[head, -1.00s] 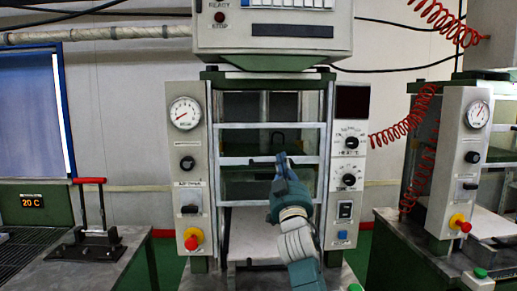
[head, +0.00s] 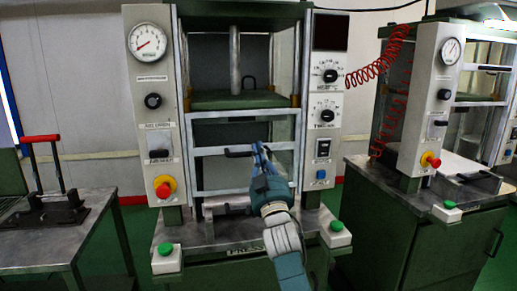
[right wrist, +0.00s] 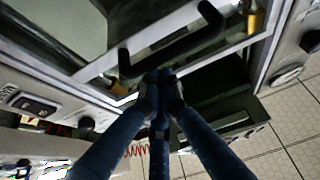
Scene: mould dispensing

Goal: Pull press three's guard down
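The press in the middle of the head view carries a guard (head: 215,116), a pale metal frame with clear panels. Its top bar is about level with the lower dial, and the green upper platen (head: 232,100) shows uncovered above it. A black handle (head: 238,154) sits on the guard's middle bar. My right gripper (head: 260,150) is at the handle's right part. In the right wrist view, the fingers of my right gripper (right wrist: 160,78) are drawn together at the black handle (right wrist: 195,38) and appear shut on it. The press number is hidden behind my arm. My left gripper is out of view.
Green buttons (head: 166,249) (head: 336,226) stand at the press's front corners. A red stop knob (head: 164,189) is on its left panel. Another press (head: 425,95) stands to the right. A bench with a red-handled lever tool (head: 40,139) is at the left.

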